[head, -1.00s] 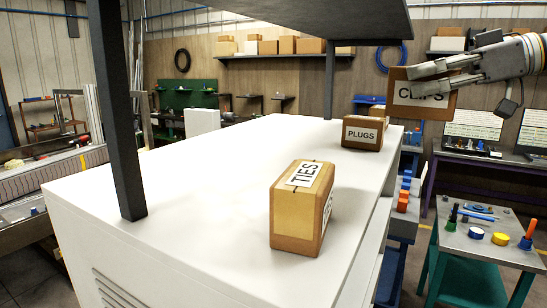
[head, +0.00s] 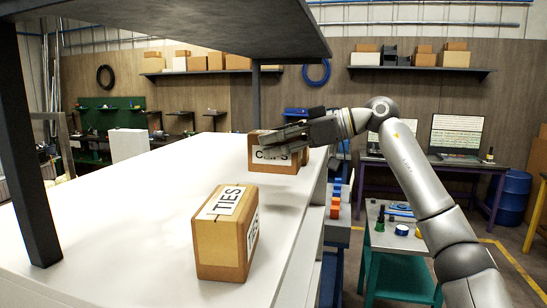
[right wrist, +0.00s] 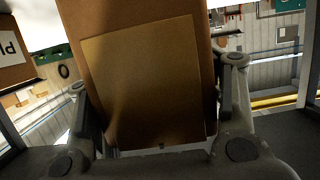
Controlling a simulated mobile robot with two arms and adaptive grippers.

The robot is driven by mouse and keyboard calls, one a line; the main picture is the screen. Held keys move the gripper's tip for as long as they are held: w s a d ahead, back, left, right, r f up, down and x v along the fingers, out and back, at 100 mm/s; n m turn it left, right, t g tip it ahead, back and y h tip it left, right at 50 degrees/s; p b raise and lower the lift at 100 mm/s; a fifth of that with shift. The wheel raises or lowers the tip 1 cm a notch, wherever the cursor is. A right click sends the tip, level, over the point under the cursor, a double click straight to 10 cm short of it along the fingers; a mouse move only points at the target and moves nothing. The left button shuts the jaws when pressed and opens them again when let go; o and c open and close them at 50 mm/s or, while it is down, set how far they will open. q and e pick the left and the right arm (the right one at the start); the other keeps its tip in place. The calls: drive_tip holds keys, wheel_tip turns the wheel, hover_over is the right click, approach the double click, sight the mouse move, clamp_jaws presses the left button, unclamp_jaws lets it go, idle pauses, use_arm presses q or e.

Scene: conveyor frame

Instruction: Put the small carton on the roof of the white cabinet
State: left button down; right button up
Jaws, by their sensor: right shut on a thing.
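The held small brown carton, its label partly covered but seeming to read CLIPS (head: 266,166), is in my right gripper (head: 268,138) over the far right part of the white cabinet's roof (head: 140,215). The fingers cross its upper front and hide part of the label. I cannot tell whether its underside touches the roof. In the right wrist view the carton (right wrist: 140,85) fills the middle between both fingers. The TIES carton (head: 222,240) stands on the roof nearer me. The PLUGS carton (right wrist: 14,66) is at the left edge of the right wrist view. My left gripper is out of view.
A dark overhead panel (head: 190,25) on posts (head: 25,150) hangs above the roof. The roof's left and middle are clear. A teal-framed bench (head: 400,252) with small parts stands right of the cabinet. Shelves with boxes line the back wall.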

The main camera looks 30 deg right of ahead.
sight(273, 159)
drive_tip(key=f, duration=0.3)
drive_tip(key=shift+w+a, duration=0.25)
drive_tip(key=shift+w, duration=0.15)
drive_tip(key=shift+s+d+f, duration=0.1)
drive_tip(key=shift+f, duration=0.25)
drive_tip(key=shift+f, duration=0.1)
drive_tip(key=o, duration=1.5)
drive_tip(key=shift+c, duration=0.2)
drive_tip(key=shift+f, duration=0.1)
drive_tip(key=b+v, duration=0.2)
drive_tip(key=v, duration=1)
